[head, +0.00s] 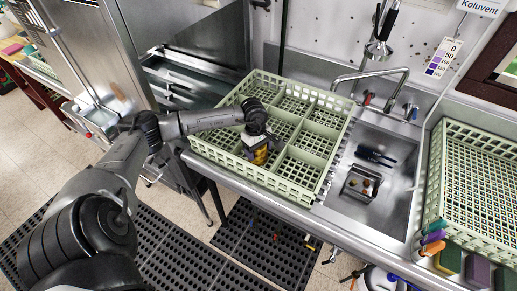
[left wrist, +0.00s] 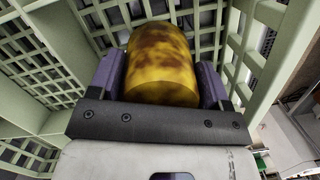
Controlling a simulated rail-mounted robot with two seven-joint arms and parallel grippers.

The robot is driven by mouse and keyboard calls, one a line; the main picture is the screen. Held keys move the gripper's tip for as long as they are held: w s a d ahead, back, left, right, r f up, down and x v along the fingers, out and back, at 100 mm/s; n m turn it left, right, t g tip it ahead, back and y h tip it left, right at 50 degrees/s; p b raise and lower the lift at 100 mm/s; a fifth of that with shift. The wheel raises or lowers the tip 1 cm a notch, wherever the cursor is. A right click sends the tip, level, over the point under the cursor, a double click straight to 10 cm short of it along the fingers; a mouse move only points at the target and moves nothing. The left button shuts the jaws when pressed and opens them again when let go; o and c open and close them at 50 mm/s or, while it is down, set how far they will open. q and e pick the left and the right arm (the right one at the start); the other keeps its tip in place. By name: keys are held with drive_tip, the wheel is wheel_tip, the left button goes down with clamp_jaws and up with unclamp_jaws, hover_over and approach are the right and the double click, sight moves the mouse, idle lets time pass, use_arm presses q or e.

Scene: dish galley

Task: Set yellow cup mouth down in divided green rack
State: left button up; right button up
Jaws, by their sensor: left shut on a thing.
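The yellow cup (left wrist: 160,62), mottled with brown, lies between the two purple finger pads of my left gripper (left wrist: 160,85) in the left wrist view. My left gripper is shut on it. In the head view the cup (head: 262,156) shows as a small yellow patch under the gripper (head: 258,143). It is at a front compartment of the divided green rack (head: 296,178), near the rack's front wall. The gripper hides much of the cup there, and I cannot tell whether the cup touches the rack floor. My right gripper is not in view.
A steel sink (head: 372,205) with a small tray (head: 361,186) lies right of the rack. A second green rack (head: 470,165) stands further right, with coloured handles and sponges by its near corner. Rack walls and dividers rise close around my left gripper. Other compartments look empty.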

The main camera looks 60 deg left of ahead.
use_arm(q)
drive_tip(key=shift+f, duration=0.15)
drive_tip(key=o, duration=0.9)
drive_tip(key=shift+r, duration=0.5)
drive_tip(key=r, duration=0.3)
drive_tip(key=a+r, duration=0.1)
drive_tip(key=r, duration=0.3)
drive_tip(key=r+b, duration=0.1)
drive_tip(key=r, duration=0.3)
drive_tip(key=shift+s+a+r, duration=0.15)
drive_tip(key=shift+a, duration=0.25)
